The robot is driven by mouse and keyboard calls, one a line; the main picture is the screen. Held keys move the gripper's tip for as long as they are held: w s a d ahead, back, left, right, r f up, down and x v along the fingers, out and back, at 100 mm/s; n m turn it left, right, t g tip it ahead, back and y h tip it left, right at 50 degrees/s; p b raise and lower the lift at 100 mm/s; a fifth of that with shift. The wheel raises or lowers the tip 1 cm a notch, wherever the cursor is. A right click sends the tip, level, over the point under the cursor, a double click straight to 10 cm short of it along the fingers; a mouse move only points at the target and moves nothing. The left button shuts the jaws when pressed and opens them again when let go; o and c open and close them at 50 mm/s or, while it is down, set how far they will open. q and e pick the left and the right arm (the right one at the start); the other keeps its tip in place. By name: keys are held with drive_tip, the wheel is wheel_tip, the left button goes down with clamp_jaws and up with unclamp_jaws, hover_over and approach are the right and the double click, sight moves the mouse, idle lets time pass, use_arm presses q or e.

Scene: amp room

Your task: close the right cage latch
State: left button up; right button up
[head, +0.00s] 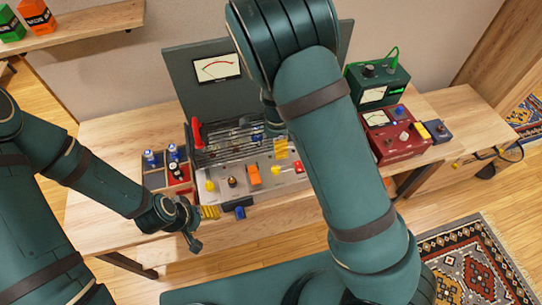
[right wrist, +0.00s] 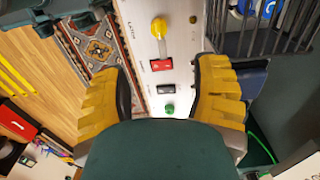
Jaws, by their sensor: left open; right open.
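The amp's metal panel (head: 235,184) lies in front of the barred cage (head: 232,140) on the bench. In the head view my right arm hides most of that gripper and that end of the amp. Another yellow lever (head: 210,185) is at the panel's left. My left gripper (head: 202,228) is open and empty before the bench's front edge.
A red switch (right wrist: 161,65) and green knob (right wrist: 169,109) sit on the strip between my right fingers. A compartment box (head: 154,181) stands left of the amp. Red (head: 400,138) and green (head: 372,95) instruments stand to the right.

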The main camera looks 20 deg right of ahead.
sight(276, 167)
wheel_tip(276, 167, down, 14)
drive_tip(key=shift+r+b, duration=0.2)
drive_tip(key=shift+b, duration=0.7)
clamp_jaws()
